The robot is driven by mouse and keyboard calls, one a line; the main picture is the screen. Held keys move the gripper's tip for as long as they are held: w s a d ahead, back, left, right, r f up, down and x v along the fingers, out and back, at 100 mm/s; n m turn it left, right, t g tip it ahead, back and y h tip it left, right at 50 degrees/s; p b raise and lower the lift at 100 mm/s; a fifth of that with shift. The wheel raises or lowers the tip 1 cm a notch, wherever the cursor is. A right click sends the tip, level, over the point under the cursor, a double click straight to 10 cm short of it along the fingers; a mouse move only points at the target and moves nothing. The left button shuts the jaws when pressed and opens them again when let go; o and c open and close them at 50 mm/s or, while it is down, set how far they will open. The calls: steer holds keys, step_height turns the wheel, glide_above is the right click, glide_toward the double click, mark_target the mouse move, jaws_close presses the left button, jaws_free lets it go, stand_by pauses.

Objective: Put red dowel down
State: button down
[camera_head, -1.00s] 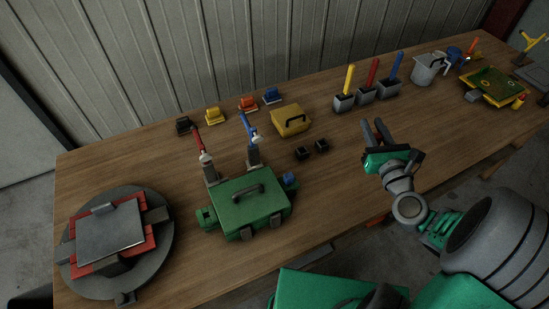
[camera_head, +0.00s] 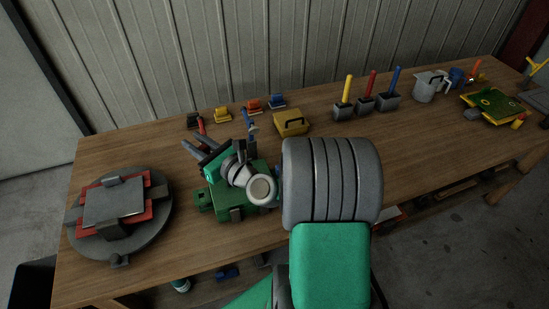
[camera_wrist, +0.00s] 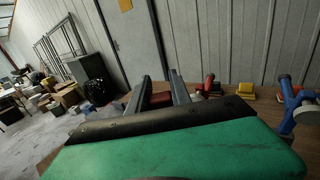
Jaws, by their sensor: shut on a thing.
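My gripper (camera_head: 192,140) is above the green case (camera_head: 228,213) and points to the back left. In the wrist view its two fingers (camera_wrist: 160,78) stand a little apart, with a dark red piece (camera_wrist: 160,99) between them. I take this piece for the red dowel; most of it is hidden, and the head view does not show it. Another upright red rod (camera_head: 371,83) stands in a grey block, between a yellow rod (camera_head: 348,88) and a blue rod (camera_head: 396,79).
A round turntable (camera_head: 160,215) with a red-framed plate lies at the left. A red-handled clamp (camera_wrist: 209,85) and a blue-handled clamp (camera_wrist: 290,94) stand close by. A yellow case (camera_head: 291,123) and small coloured blocks lie behind.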

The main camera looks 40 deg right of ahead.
steer(key=s+d+f+m+h+b, duration=0.25)
steer(key=d+b, duration=0.25)
steer(key=d, duration=0.3)
steer(key=s+d+f+m+h+b, duration=0.1)
steer(key=s+d+m+h+b, duration=0.25)
steer(key=d, duration=0.55)
steer(key=s+d+f+h+b, duration=0.2)
steer(key=d+h+b, duration=0.2)
steer(key=d+b, duration=0.35)
steer(key=w+d+f+b, duration=0.1)
steer(key=w+d+f, duration=0.2)
steer(key=f, duration=0.1)
steer(key=w+d+f+b, duration=0.2)
steer(key=d+f, duration=0.2)
steer(key=w+d+f+b, duration=0.1)
steer(key=w+d+f, duration=0.2)
steer(key=d+f, duration=0.1)
steer(key=shift+w+d, duration=0.1)
steer(key=shift+w, duration=0.25)
